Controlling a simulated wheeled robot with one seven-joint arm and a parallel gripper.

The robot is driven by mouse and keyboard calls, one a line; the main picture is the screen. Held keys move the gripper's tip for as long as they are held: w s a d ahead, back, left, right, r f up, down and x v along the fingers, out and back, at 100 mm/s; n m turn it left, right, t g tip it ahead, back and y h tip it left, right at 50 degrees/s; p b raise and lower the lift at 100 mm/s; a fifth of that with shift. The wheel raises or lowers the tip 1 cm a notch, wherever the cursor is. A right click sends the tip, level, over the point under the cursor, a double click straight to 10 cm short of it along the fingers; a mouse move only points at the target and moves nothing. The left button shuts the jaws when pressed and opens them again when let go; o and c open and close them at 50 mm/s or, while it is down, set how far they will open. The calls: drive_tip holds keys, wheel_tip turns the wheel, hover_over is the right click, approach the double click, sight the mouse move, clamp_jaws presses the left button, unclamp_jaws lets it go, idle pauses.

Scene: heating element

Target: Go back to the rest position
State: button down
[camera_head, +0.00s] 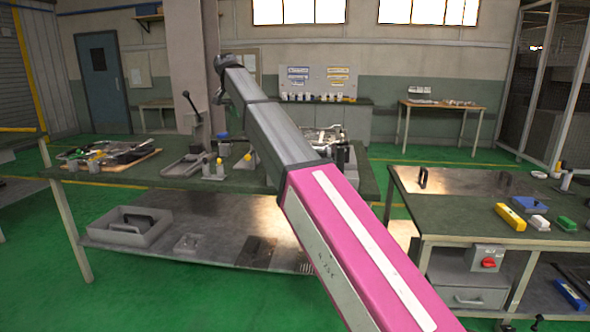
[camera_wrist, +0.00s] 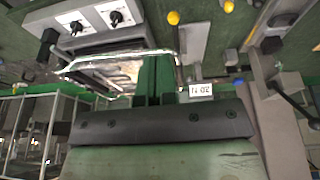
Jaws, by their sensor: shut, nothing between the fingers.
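My arm reaches from the lower right of the head view over the green workbench (camera_head: 110,172), with its wrist end bent downward at the far end. In the wrist view my gripper (camera_wrist: 155,62) has its two green fingers together, with nothing seen between them. A grey unit with two black knobs (camera_wrist: 96,20) and a shiny metal tray with a wire rim (camera_wrist: 108,72) lie beyond the fingers. In the wrist view I cannot tell whether the fingers touch the tray rim. In the head view the arm partly hides equipment (camera_head: 338,150) on the bench.
A lever press (camera_head: 195,150) and a board with tools (camera_head: 105,155) stand on the left part of the bench. A second bench at right holds a yellow block (camera_head: 510,217) and a blue item (camera_head: 530,203). Green floor shows between the benches.

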drive_tip(key=s+d+f, duration=0.2)
drive_tip(key=d+f, duration=0.5)
drive_tip(key=f, duration=0.4)
drive_tip(key=s+d+f+n+g, duration=0.1)
drive_tip(key=s+d+f, duration=0.1)
drive_tip(key=d+f, duration=0.7)
drive_tip(key=s+d+f, duration=0.2)
drive_tip(key=d+f, duration=0.3)
drive_tip(key=f, duration=0.8)
drive_tip(key=s+d+f+g, duration=0.2)
drive_tip(key=s+d+f, duration=1.7)
drive_tip(key=s+f, duration=0.4)
drive_tip(key=shift+s+d+f+n+y, duration=0.3)
drive_tip(key=shift+d+f+y, duration=0.1)
drive_tip(key=shift+f, duration=0.05)
